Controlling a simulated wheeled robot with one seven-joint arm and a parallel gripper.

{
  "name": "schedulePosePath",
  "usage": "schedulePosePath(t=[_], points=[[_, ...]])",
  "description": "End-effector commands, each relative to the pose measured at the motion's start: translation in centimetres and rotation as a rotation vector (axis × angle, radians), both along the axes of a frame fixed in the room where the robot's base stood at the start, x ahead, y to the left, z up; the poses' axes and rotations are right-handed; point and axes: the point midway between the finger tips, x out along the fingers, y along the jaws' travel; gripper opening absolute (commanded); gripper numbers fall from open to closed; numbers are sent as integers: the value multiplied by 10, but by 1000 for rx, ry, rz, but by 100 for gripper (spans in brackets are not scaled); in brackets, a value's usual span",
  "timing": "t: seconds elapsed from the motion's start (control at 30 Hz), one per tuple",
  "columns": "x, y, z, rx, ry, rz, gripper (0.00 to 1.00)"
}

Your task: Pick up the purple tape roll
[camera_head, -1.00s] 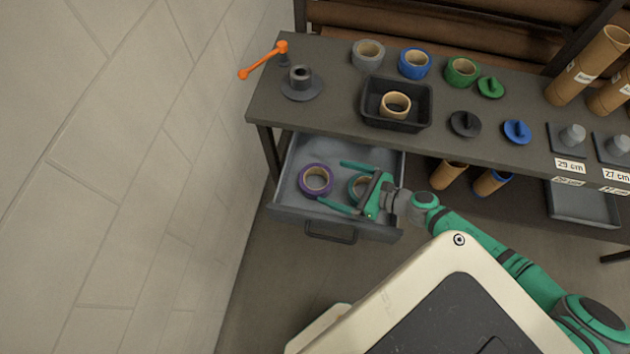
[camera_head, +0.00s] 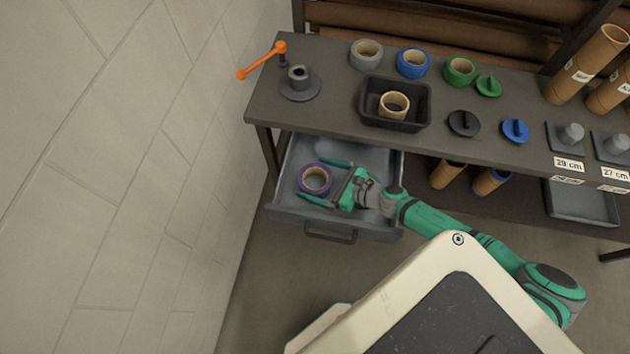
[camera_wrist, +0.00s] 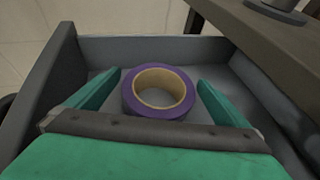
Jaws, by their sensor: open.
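The purple tape roll (camera_head: 314,179) lies flat in the open drawer (camera_head: 335,226), toward its left side. It also shows in the wrist view (camera_wrist: 158,92), with its tan core facing up. My gripper (camera_head: 318,181) is open inside the drawer. I see clear gaps between the fingers and the roll. The green-teal roll that lay to the right is hidden behind my gripper now.
The drawer walls stand close around my gripper, under the grey workbench (camera_head: 340,139). On the bench are a black tray (camera_head: 419,128) with a tan roll, grey, blue and green tape rolls, and an orange-handled crank (camera_head: 263,60). A tiled wall is at left.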

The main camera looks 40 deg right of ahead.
Motion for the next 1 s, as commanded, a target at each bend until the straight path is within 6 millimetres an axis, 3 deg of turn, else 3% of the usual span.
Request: schedulePosePath(t=[0.07,0.27,0.7,0.87,1.0], points=[[0,0,0,0,0,0,98],[0,0,0,0,0,0,52],[0,0,9,-1,-2,2,52],[-1,0,32,-2,-3,2,52],[-23,12,63,-3,-2,2,52]])
